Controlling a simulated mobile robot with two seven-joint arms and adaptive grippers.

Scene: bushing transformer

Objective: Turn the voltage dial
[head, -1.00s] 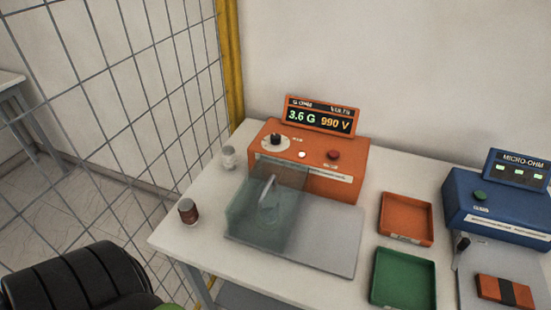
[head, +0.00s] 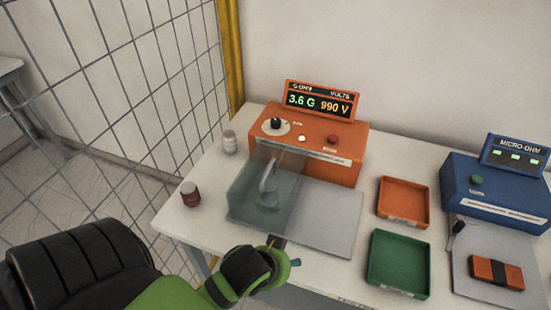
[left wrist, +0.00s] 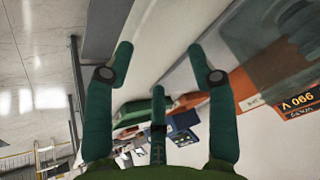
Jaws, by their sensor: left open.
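The voltage dial (head: 276,125) is a dark knob on a white disc at the top left of the orange tester (head: 318,150). The tester's display (head: 319,101) reads 3.6 G and 990 V. My left gripper (head: 283,252) is at the front edge of the table, in front of the tester and well short of the dial. In the left wrist view my left gripper (left wrist: 160,62) has its fingers spread with nothing between them. My right gripper is in neither view.
A clear cover (head: 262,188) stands over the left of the grey plate (head: 335,220) before the tester. Small jars (head: 190,193) stand at the left. An orange tray (head: 403,201), a green tray (head: 398,263) and a blue micro-ohm meter (head: 495,190) are to the right.

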